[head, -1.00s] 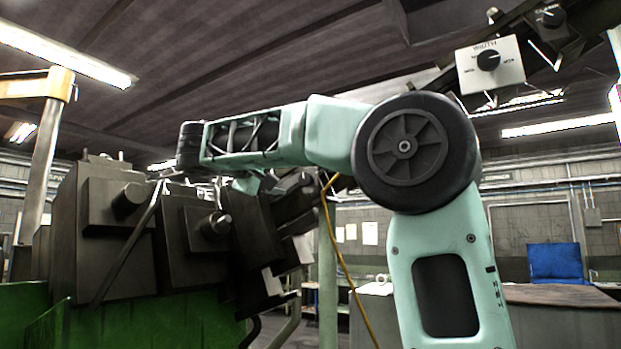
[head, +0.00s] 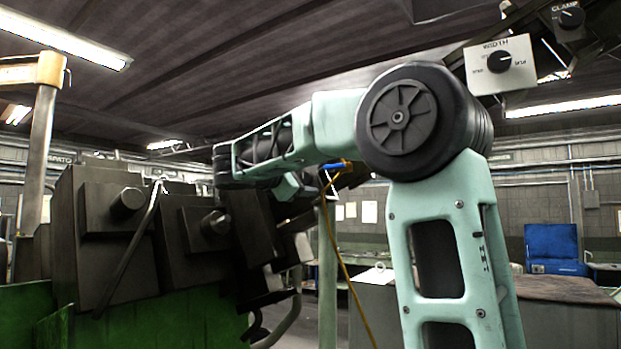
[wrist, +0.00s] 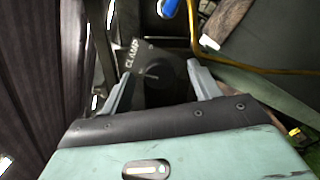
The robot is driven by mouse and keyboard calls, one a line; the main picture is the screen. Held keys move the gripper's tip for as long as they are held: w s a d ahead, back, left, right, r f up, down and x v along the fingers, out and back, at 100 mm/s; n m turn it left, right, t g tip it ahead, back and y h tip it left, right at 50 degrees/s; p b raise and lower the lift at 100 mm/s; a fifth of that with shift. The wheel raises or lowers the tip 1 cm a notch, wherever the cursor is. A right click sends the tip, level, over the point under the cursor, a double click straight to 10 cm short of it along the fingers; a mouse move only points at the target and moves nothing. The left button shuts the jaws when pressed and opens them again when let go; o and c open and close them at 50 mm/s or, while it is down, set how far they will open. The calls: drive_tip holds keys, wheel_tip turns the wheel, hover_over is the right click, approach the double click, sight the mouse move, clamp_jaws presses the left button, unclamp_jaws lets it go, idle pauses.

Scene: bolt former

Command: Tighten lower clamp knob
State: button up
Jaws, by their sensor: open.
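A dark plate marked CLAMP with a round dark knob (wrist: 154,76) shows in the wrist view, ahead of my gripper. The knob has a pale pointer line and lies between the two fingers as seen from the wrist. My gripper (wrist: 161,62) is open, with one grey finger on either side of the knob. I cannot tell how far the fingertips are from the knob, and no contact is visible. In the head view my arm reaches left and away, and the gripper's fingers and this knob cannot be made out there.
Another CLAMP knob (head: 571,17) and a white WIDTH panel (head: 500,64) hang at upper right. A yellow cable (head: 346,275) runs down near my arm, below a blue part (head: 338,166). A dark machine block (head: 110,240) stands left.

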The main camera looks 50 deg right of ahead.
drive_tip(key=shift+d+f+m+b, duration=0.4)
drive_tip(key=shift+m+b, duration=0.1)
drive_tip(key=shift+b, duration=0.4)
drive_tip(key=shift+a+r+m+b, duration=0.1)
drive_tip(key=shift+r+m+b, duration=0.1)
drive_tip(key=shift+m+b, duration=1.5)
drive_tip(key=shift+r+m+b, duration=0.2)
drive_tip(key=shift+m+b, duration=1.35)
drive_tip(key=shift+m, duration=0.15)
